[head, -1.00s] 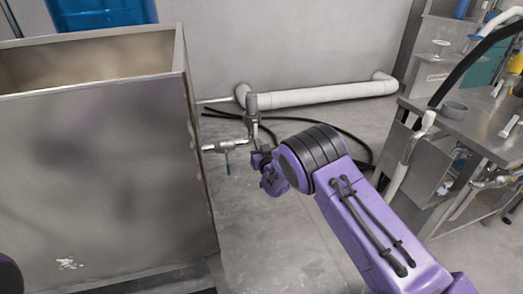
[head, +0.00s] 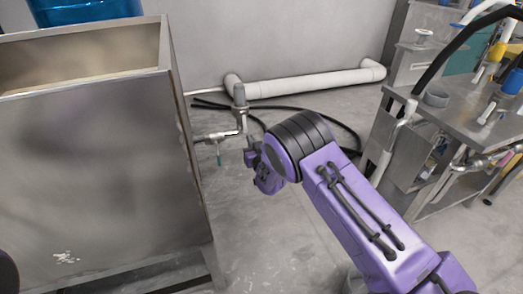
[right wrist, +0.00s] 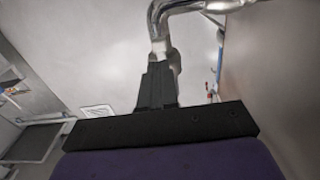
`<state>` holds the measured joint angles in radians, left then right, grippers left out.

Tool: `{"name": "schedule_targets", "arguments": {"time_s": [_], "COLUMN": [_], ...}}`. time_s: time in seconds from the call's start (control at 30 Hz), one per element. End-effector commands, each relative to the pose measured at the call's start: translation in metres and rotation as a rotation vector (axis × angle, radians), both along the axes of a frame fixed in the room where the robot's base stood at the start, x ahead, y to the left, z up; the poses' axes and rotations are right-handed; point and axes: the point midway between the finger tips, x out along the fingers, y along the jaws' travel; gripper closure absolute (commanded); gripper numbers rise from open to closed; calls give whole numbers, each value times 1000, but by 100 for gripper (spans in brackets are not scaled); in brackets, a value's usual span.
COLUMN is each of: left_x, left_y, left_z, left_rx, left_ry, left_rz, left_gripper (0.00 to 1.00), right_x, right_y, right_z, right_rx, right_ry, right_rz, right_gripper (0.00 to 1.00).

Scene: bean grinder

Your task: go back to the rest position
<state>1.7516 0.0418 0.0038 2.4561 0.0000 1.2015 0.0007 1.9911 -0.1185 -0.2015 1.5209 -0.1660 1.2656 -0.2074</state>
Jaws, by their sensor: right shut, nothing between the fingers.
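My right arm reaches in from the lower right in the head view. Its purple and black gripper (head: 252,152) is beside the metal box, close to a pipe with a valve (head: 240,97). In the right wrist view the black fingers (right wrist: 157,82) are together with nothing between them. A bent metal pipe (right wrist: 160,25) shows just beyond their tips; I cannot tell if they touch it. My left gripper is not in view; only a dark rounded bit of my body shows at the left edge.
A large open-topped metal box (head: 95,165) stands at left. A metal workbench (head: 450,110) with tools stands at right. Bare floor (head: 260,250) lies between box and arm.

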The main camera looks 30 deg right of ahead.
Motion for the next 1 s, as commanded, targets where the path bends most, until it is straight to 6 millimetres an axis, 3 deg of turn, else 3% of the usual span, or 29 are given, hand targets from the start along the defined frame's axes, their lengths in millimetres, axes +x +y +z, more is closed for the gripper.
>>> {"name": "schedule_targets", "arguments": {"time_s": [0.1,0.3,0.43,0.63,0.73,0.77,0.87,0.9,1.0], "left_x": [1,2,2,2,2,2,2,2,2], "left_y": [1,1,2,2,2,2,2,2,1], "left_z": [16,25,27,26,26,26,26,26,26], "left_rx": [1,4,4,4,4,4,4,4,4], "left_ry": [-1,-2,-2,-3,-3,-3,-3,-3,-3], "left_rz": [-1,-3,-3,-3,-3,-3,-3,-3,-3], "left_gripper": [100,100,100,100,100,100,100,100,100], "right_x": [-35,-79,-92,-95,-106,-117,-173,-202,-275], "right_y": [6,12,14,14,10,7,-7,-11,-16], "right_z": [-1,-8,-10,-11,-30,-41,-94,-117,-160], "right_rx": [-2,-1,-1,3,31,43,107,135,201], "right_ry": [7,4,2,1,80,125,325,417,620], "right_rz": [2,2,2,1,-14,-30,-112,-148,-235], "right_gripper": [100,100,100,100,100,100,100,100,100]}}
